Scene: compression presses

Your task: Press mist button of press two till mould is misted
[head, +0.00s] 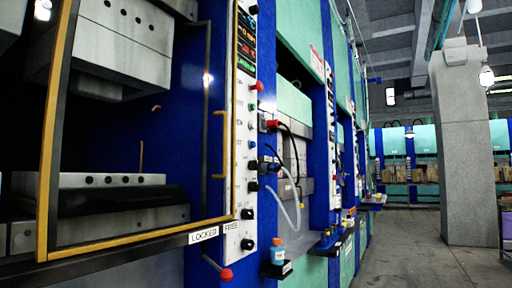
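Neither of my grippers is in view. A row of blue and green presses runs away to the right; I see no number that tells which is press two. The nearest press (199,120) has a yellow-edged door frame (48,150). Inside it a grey upper block (110,45) hangs above a grey lower block (90,182), apart from it. Its white control panel (240,150) carries a red button (258,86), a green button (252,107) and several dark knobs. The labels are too small to read. A second press (295,100) stands behind it; its mould area is partly hidden. I see no mist.
A bottle with an orange cap (278,252) stands on a small black shelf (277,270). A red-ball lever (226,274) sticks out low, below the LOCKED and FREE labels (203,235). A grey pillar (465,150) stands at right. The aisle floor (410,255) is clear.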

